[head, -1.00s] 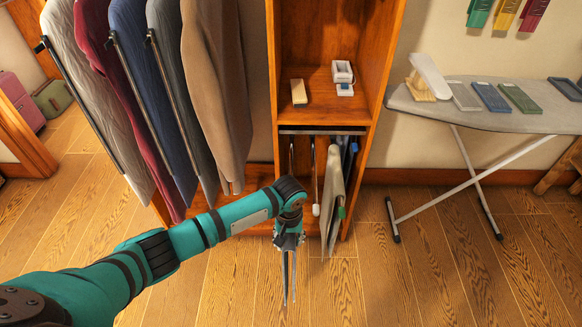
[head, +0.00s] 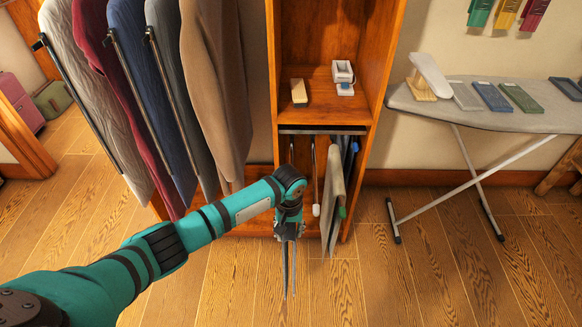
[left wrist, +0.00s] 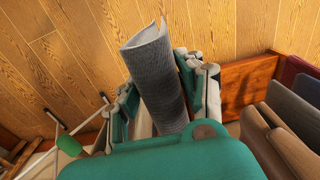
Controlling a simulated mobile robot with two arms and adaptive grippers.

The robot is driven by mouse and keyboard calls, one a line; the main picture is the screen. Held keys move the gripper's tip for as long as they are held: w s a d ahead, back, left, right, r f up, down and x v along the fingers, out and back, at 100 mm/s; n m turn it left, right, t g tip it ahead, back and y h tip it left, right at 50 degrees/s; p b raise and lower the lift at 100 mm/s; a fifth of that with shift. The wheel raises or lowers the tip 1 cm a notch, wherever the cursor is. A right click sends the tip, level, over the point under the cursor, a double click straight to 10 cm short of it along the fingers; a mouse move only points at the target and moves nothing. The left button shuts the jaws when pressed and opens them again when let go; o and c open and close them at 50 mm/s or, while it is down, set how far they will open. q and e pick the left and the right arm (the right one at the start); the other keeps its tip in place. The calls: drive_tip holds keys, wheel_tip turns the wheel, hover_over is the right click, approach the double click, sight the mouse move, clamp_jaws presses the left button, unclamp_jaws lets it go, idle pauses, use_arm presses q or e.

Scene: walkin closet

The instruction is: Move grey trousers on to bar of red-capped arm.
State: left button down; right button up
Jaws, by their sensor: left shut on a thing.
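Grey trousers (head: 289,268) hang folded and narrow below my left gripper (head: 288,232) in the head view. The gripper is shut on them, in front of the cabinet's lower bay. In the left wrist view the grey cloth (left wrist: 158,75) stands between the two fingers of the gripper (left wrist: 165,105). A pull-out rack (head: 320,131) has several arms. One bare arm has a white cap (head: 316,210); another bare arm (head: 291,155) runs behind my wrist, its tip hidden. I see no red cap. My right gripper is not in view.
Beige trousers (head: 334,190) hang on the rack beside a green cap (head: 342,212). A blue cap (head: 355,147) is farther right. Jackets hang at left, including a brown one (head: 215,90). An ironing board (head: 455,112) stands right. The front floor is clear.

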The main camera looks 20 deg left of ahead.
use_arm(q)
drive_tip(key=shift+w+a+b, duration=0.25)
drive_tip(key=shift+w+b, duration=0.25)
drive_tip(key=shift+w, duration=0.35)
drive_tip(key=shift+w+a+b, duration=0.2)
drive_tip(key=shift+w+b, duration=0.25)
drive_tip(key=shift+w, duration=0.4)
drive_tip(key=shift+w+a+b, duration=0.25)
drive_tip(key=shift+w+b, duration=0.25)
drive_tip(key=shift+w, duration=0.35)
drive_tip(key=shift+w+a+f+b, duration=0.1)
drive_tip(key=shift+w+a+b, duration=0.1)
drive_tip(key=shift+w+b, duration=0.45)
drive_tip(key=shift+w+a+b, duration=0.15)
drive_tip(key=shift+w+b, duration=0.4)
drive_tip(key=shift+w, duration=0.05)
drive_tip(key=w+b, duration=0.3)
drive_tip(key=shift+a, duration=0.4)
drive_tip(key=shift+w+a+b, duration=0.1)
drive_tip(key=shift+w+b, duration=0.1)
drive_tip(key=shift+b, duration=0.3)
drive_tip(key=shift+w+a+b, duration=0.2)
drive_tip(key=shift+w+b, duration=0.15)
drive_tip(key=shift+b, duration=0.15)
